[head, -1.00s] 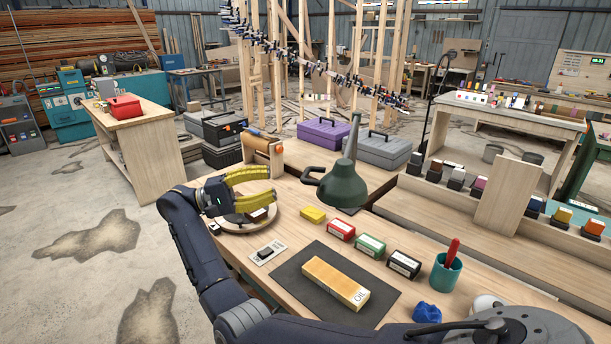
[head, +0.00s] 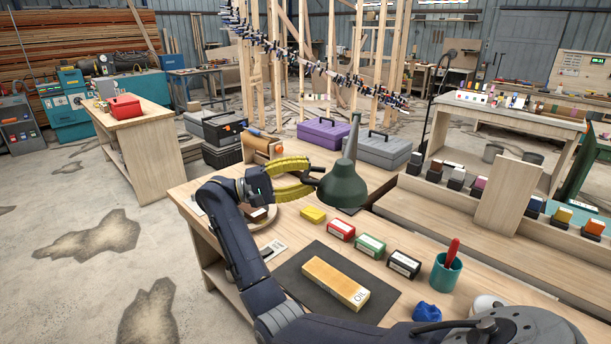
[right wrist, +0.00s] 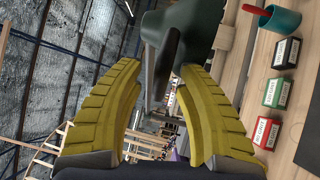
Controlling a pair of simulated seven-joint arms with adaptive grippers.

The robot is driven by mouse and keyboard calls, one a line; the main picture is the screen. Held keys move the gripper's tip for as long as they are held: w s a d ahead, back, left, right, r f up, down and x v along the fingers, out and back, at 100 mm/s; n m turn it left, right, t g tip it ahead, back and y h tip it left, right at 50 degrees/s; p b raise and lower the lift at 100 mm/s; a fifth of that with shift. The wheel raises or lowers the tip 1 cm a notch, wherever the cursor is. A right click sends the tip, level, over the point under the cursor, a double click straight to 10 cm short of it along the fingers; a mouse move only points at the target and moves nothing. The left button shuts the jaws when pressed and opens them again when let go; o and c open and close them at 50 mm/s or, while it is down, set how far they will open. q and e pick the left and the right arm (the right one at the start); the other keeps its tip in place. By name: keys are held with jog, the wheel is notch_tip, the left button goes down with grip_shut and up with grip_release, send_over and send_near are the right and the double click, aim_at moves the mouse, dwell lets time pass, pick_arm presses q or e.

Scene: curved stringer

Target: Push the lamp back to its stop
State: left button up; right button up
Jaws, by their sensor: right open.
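The dark green lamp (head: 343,187) has a cone shade and a neck rising from its top. It hangs over the back edge of the workbench, and a dark loop handle juts from its left side. My right gripper (head: 308,174) has yellow ribbed fingers and is just left of the lamp, at that handle. In the right wrist view the fingers are spread (right wrist: 158,68), with the lamp (right wrist: 187,40) just beyond their tips. I cannot tell whether they touch it. My left gripper is not in view.
Below the lamp, the workbench (head: 215,235) holds a yellow block (head: 312,214) and red, green and black boxes. Nearer are a sharpening stone (head: 335,282) on a dark mat and a teal cup (head: 446,274). A leather roll on a wooden stand (head: 262,147) is behind my gripper.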

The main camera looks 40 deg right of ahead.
jog(key=shift+o, duration=0.2)
grip_shut()
dwell(0.4)
